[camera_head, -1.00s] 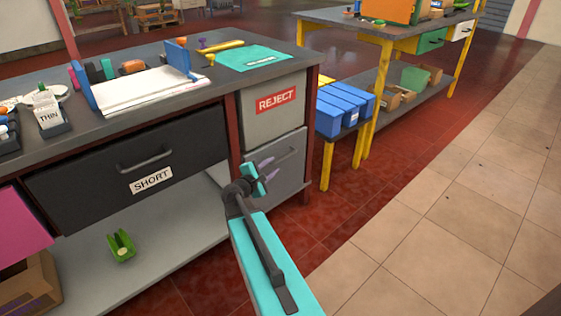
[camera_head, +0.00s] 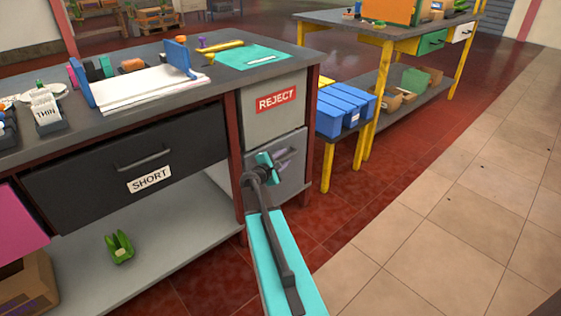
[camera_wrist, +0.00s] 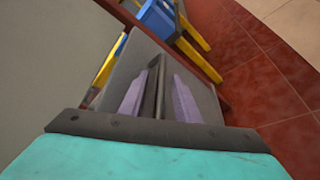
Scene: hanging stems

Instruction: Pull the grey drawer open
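The grey drawer (camera_head: 294,178) is the lower front at the right end of the workbench, under the panel with the red REJECT label. It looks closed. My gripper (camera_head: 279,160) is at its front in the head view and hides much of its handle. In the wrist view the drawer front (camera_wrist: 203,94) is straight ahead, and the dark bar handle (camera_wrist: 160,84) lies between the two purple fingers of my gripper (camera_wrist: 159,98). The fingers are open, with a gap showing on each side of the handle.
A black drawer (camera_head: 100,172) labelled SHORT is to the left. A red bench post (camera_head: 234,165) stands between the two drawers. Blue bins (camera_head: 345,105) on a yellow-legged stand are close on the right. The tiled floor (camera_head: 440,220) on the right is clear.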

